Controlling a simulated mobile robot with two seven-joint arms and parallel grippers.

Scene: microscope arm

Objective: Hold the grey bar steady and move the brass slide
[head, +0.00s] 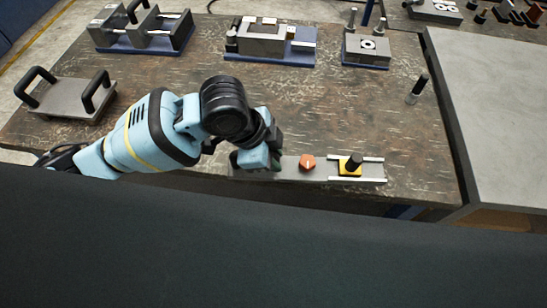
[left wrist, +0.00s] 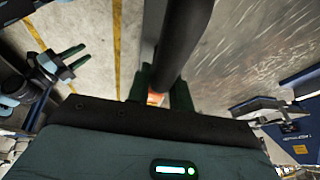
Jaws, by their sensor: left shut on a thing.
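The grey bar (head: 288,166) lies along the front edge of the bench. My left gripper (head: 262,162) is at its left end, shut on it; the fingertips are mostly hidden by the wrist. The brass slide (head: 348,168), yellow with a black knob (head: 355,159), sits between pale rails at the bar's right end, apart from my gripper. An orange-red knob (head: 307,162) stands on the bar between them. In the left wrist view a dark cylinder (left wrist: 185,40) covers much of the bar. My right gripper (left wrist: 65,65) shows there at the left, its fingers apart and empty.
A grey plate with two black handles (head: 70,97) lies at the left. Blue-based fixtures (head: 140,42), (head: 270,60) and a smaller block (head: 366,63) stand at the back. A black-topped pin (head: 418,88) stands at the right. The bench behind the slide is clear.

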